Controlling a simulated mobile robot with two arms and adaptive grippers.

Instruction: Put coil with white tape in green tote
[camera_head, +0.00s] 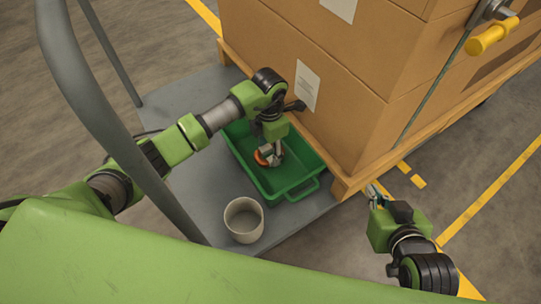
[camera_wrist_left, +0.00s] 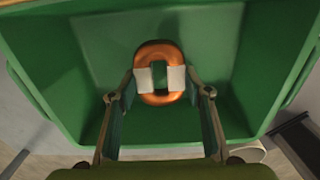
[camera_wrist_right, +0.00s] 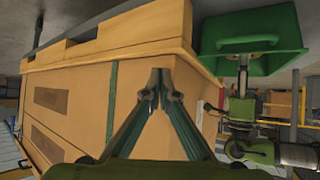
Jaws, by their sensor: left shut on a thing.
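The orange coil with white tape (camera_wrist_left: 160,52) is between the fingers of my left gripper (camera_wrist_left: 160,82), which is shut on it at its taped sides. In the head view, the coil (camera_head: 262,159) shows as orange at the tip of my left gripper (camera_head: 270,147), partly hidden by it. It is over the inside of the green tote (camera_head: 296,176); I cannot tell whether it touches the floor of the tote. The tote stands on a grey cart deck. My right gripper (camera_head: 375,194) is empty, to the right of the tote; its fingertips meet in the right wrist view (camera_wrist_right: 160,80).
Large cardboard boxes (camera_head: 330,90) on a wooden pallet stand directly behind the tote. A pale round pot (camera_head: 244,236) stands on the cart deck (camera_head: 190,165) in front of the tote. A grey cart rail (camera_head: 85,95) rises at the left.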

